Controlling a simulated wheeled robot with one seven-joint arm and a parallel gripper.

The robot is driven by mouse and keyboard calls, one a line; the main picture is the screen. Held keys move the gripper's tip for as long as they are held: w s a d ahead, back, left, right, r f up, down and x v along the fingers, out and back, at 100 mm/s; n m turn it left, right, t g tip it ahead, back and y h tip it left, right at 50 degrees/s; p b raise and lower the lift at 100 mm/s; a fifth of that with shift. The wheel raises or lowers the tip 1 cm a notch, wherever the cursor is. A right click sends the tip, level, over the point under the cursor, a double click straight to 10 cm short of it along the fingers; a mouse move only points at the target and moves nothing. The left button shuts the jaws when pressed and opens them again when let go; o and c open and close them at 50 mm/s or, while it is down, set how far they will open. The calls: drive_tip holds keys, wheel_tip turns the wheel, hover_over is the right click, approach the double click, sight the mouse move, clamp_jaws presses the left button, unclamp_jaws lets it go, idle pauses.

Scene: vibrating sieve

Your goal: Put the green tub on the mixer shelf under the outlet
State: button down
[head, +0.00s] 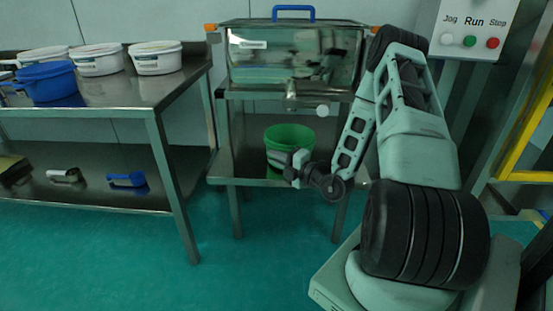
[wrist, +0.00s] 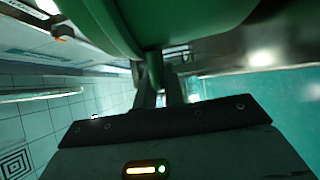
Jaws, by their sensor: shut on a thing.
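The green tub (head: 289,138) is upright at the lower shelf (head: 226,183) of the mixer stand, below the steel mixer box (head: 295,62) and its outlet (head: 291,90). I cannot tell whether its base touches the shelf. My gripper (head: 290,165) is at the near side of the tub and is shut on it. In the wrist view the tub (wrist: 180,22) fills the top, and the fingers of my gripper (wrist: 157,88) close on a narrow green part below its wall. My gripper hides part of the tub's lower front in the head view.
A steel table (head: 150,92) on the left holds white tubs (head: 155,58) and a blue tub (head: 46,82). Brushes (head: 126,179) lie on its lower shelf. A Jog/Run/Stop panel (head: 470,30) is at upper right. The green floor (head: 120,255) in front is clear.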

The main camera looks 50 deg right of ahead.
drive_tip(key=shift+f, duration=0.2)
drive_tip(key=c, duration=1.4)
unclamp_jaws()
drive_tip(key=shift+s, duration=0.1)
drive_tip(key=s+d+p, duration=0.1)
drive_tip(key=s+p, duration=0.1)
drive_tip(key=s, duration=1.5)
drive_tip(key=shift+d, duration=0.4)
